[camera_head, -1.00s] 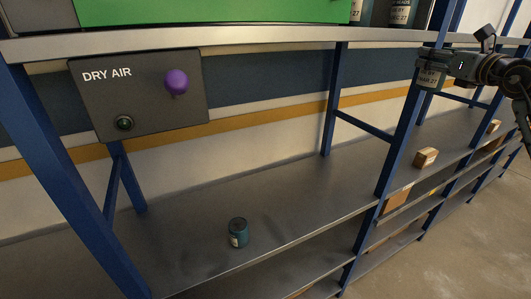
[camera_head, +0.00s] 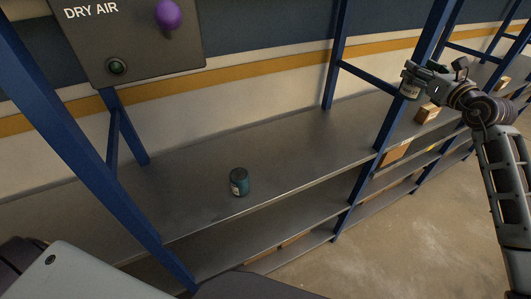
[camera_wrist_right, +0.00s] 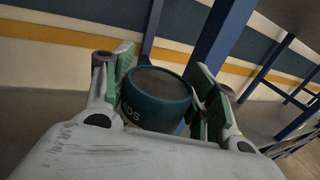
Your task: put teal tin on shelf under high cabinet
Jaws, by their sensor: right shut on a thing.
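My right gripper (camera_head: 414,78) is shut on a teal tin (camera_head: 410,91) with a pale label, held in the air in front of a blue rack post at the right. The right wrist view shows this held tin (camera_wrist_right: 157,97) upright between the two green-padded fingers (camera_wrist_right: 160,95). A second teal tin (camera_head: 239,183) stands upright on the grey shelf (camera_head: 300,160) beneath the DRY AIR box (camera_head: 135,45), near the shelf's front edge. My left gripper is not in view.
The DRY AIR box carries a purple knob (camera_head: 168,15). Blue posts (camera_head: 400,110) divide the rack. A cardboard box (camera_head: 428,113) sits on the shelf further right. Much of the shelf right of the standing tin is clear. Lower shelves run below.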

